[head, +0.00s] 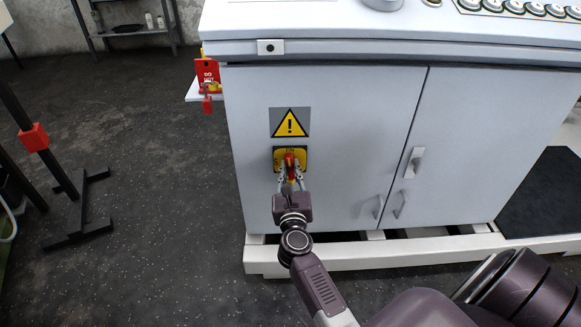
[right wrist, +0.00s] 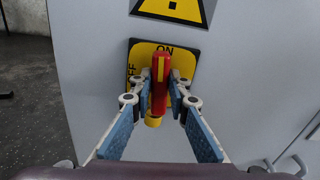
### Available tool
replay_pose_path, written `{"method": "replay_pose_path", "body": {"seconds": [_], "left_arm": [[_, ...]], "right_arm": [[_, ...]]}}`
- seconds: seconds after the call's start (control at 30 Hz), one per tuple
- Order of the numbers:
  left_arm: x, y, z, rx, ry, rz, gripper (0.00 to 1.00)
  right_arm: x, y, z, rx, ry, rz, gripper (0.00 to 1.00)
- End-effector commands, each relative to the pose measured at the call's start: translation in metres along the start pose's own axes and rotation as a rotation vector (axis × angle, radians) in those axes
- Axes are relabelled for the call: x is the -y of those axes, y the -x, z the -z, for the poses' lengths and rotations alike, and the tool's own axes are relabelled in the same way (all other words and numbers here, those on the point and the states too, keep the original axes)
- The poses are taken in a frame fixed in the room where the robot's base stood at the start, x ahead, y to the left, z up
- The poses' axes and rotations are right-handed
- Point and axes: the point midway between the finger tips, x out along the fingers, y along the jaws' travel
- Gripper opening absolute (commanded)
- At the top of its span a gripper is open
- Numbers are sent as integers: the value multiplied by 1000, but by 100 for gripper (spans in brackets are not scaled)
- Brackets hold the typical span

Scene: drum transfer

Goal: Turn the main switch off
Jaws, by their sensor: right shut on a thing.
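The main switch has a red handle (head: 290,161) on a yellow plate (head: 304,158), on the front of a grey cabinet (head: 340,100). In the right wrist view the red handle (right wrist: 159,85) stands upright, its top at the word ON on the yellow plate (right wrist: 140,58); part of the word OFF shows at the left. My right gripper (head: 290,176) is at the switch, its two fingers on either side of the handle and shut on it. It also shows in the right wrist view (right wrist: 160,95). My left gripper is not in view.
A yellow warning sign (head: 290,122) is above the switch. Cabinet door handles (head: 414,162) are to the right. A red lockout holder with padlocks (head: 207,75) hangs at the cabinet's left side. A black stand (head: 78,215) is on the left floor. The floor between is clear.

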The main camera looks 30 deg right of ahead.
Motion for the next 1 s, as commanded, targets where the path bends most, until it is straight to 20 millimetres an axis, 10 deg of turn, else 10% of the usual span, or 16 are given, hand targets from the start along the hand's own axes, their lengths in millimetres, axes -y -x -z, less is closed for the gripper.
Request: {"method": "replay_pose_path", "body": {"seconds": [0.37, 1.0], "left_arm": [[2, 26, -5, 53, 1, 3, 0], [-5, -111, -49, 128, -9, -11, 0]], "right_arm": [[-3, 0, -2, -2, 333, -2, 0], [-7, 0, 1, -1, 942, -2, 0]]}}
